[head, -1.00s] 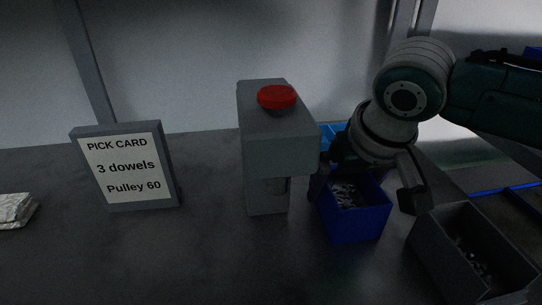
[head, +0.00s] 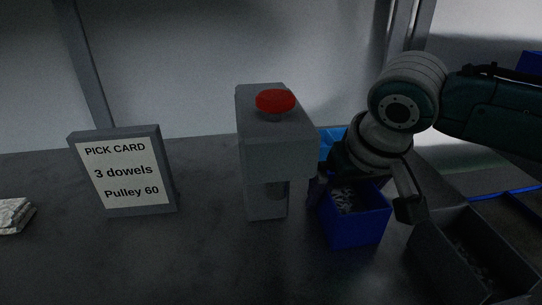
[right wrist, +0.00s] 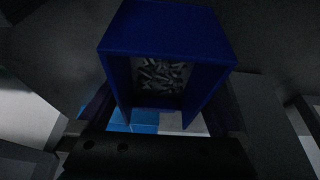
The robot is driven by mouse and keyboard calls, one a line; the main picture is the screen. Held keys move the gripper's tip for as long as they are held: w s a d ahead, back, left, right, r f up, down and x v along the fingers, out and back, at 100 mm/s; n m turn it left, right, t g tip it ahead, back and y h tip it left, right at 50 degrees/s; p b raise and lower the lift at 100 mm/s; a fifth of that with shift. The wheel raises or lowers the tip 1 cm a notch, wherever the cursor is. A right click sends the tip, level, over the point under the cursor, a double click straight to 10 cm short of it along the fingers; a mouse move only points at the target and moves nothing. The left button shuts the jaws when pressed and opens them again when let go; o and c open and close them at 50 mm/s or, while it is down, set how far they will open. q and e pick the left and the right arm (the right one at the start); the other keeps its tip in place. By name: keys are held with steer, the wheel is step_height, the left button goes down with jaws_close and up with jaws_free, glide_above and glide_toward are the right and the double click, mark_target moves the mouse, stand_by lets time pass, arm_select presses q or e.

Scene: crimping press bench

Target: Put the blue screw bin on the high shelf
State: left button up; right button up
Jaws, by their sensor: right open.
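The blue screw bin (head: 358,226) stands on the bench right of the press, with grey screws in it. In the right wrist view the bin (right wrist: 167,27) fills the upper middle, its opening showing the screws (right wrist: 160,75). My right gripper (head: 362,200) is open, with one finger at the left of the bin and the other at its right, above the rim. Whether the fingers touch the bin cannot be told. My left gripper is not in view. The high shelf cannot be made out in these views.
A grey press (head: 272,140) with a red button (head: 275,101) stands close left of the bin. A grey bin (head: 448,262) stands close on the right. A light blue object (head: 331,141) is behind. A pick card (head: 122,172) stands left; bench between is clear.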

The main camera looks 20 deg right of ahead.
steer(key=shift+c, duration=0.2)
steer(key=c, duration=1.5)
jaws_close()
steer(key=shift+r, duration=0.1)
